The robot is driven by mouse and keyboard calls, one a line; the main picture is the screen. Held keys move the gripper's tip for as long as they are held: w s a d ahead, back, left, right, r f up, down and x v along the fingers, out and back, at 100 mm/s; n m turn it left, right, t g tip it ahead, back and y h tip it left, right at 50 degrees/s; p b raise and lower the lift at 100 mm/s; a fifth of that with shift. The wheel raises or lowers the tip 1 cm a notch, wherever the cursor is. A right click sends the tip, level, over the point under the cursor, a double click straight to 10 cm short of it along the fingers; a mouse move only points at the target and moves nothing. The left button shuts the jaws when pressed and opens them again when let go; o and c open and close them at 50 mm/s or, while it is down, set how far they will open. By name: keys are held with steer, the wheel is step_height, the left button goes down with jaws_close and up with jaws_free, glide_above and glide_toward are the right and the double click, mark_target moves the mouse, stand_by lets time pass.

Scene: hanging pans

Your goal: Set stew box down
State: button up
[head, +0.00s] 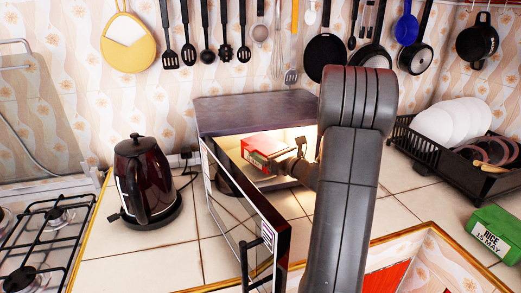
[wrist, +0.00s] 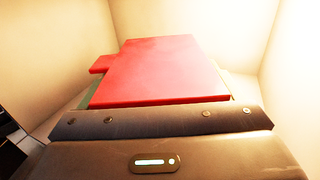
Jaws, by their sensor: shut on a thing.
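The stew box is a red box (head: 265,149) with a label on its side, inside the lit microwave (head: 255,107), whose door stands open. My gripper (head: 292,167) reaches into the microwave from the right and is shut on the box. In the wrist view the red lid of the box (wrist: 158,70) lies just beyond the gripper body, with the pale microwave walls around it. The fingertips are hidden. I cannot tell whether the underside of the box touches the microwave floor.
The open microwave door (head: 243,215) stands toward the front, left of my arm. A dark kettle (head: 147,182) is at the left beside the gas hob (head: 45,225). Tiled counter between is clear.

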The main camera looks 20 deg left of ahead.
mark_target(259, 145)
steer(key=p+x, duration=0.1)
steer(key=x, duration=0.3)
steer(key=shift+w+a+r, duration=0.1)
steer(key=shift+a, duration=0.3)
steer(key=shift+d+f+b, duration=0.15)
steer(key=shift+f+b, duration=0.5)
steer(key=shift+f, duration=0.25)
steer(key=shift+d, duration=0.1)
steer(key=shift+f, duration=0.2)
steer(key=o, duration=1.1)
steer(key=shift+r, duration=0.1)
steer(key=shift+o, duration=0.2)
